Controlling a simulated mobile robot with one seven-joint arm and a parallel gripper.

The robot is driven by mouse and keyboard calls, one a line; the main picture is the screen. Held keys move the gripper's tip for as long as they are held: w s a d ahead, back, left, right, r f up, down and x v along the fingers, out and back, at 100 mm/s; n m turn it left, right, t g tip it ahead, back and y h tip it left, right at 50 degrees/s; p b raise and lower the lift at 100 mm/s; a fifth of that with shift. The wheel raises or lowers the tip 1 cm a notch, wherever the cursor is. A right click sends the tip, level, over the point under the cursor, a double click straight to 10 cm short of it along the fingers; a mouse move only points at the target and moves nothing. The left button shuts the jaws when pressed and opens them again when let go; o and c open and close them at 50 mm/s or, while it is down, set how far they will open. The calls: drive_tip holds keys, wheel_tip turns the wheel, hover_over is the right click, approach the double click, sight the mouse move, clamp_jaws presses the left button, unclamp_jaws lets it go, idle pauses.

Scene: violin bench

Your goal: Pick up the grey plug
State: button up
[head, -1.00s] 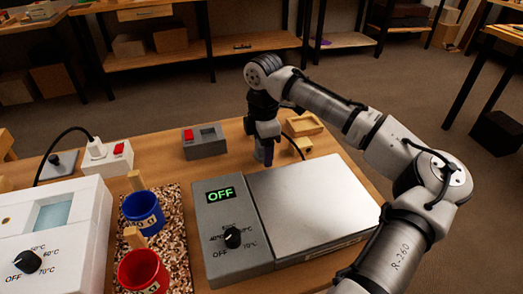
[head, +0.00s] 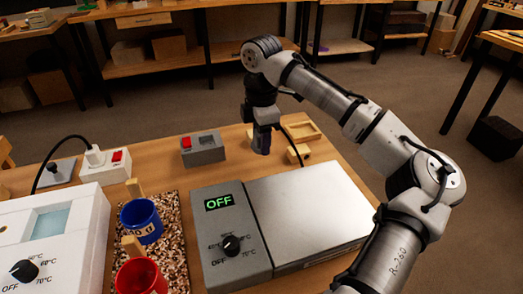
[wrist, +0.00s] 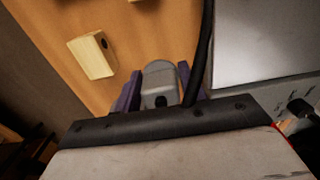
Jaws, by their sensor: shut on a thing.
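The grey plug (wrist: 158,78) is between the two purple fingers of my gripper (wrist: 158,88) in the wrist view. The fingers are shut on its sides. A black cable (wrist: 203,50) runs close beside it. In the head view my gripper (head: 262,150) points down behind the hotplate, and the plug is hard to make out there.
A grey socket box (head: 203,149) with a red switch stands left of my gripper. The hotplate (head: 310,215) reads OFF. A wooden block (head: 298,153) and a wooden tray (head: 302,131) lie right of my gripper. Blue (head: 141,222) and red (head: 141,277) pots stand front left.

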wheel_tip(320, 180, up, 15)
drive_tip(key=p, duration=0.1)
drive_tip(key=shift+f+p, duration=0.15)
drive_tip(key=shift+p, duration=0.15)
idle(0.7)
